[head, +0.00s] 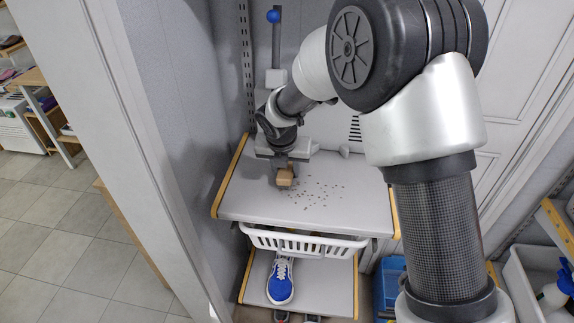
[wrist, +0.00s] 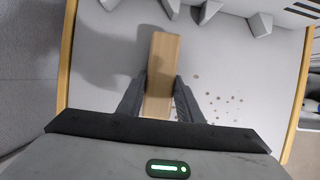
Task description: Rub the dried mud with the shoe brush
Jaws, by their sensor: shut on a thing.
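My gripper (head: 284,168) is shut on the shoe brush (head: 285,178), a small tan wooden block, low over the left part of a grey shelf top (head: 250,205). In the wrist view the brush (wrist: 162,65) stands lengthwise between my two fingers (wrist: 160,100). Its bristles are hidden, and I cannot tell whether it touches the shelf. The dried mud (head: 322,194) is a scatter of small dark specks just right of the brush. The mud also shows in the wrist view (wrist: 212,98), right of my fingers.
Grey wedge-shaped pegs (wrist: 208,12) stand along the shelf's back. A white basket (head: 300,243) hangs under the shelf, and a blue shoe (head: 280,282) sits on the lower shelf. Walls close in at the left and back. The shelf's front right is clear.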

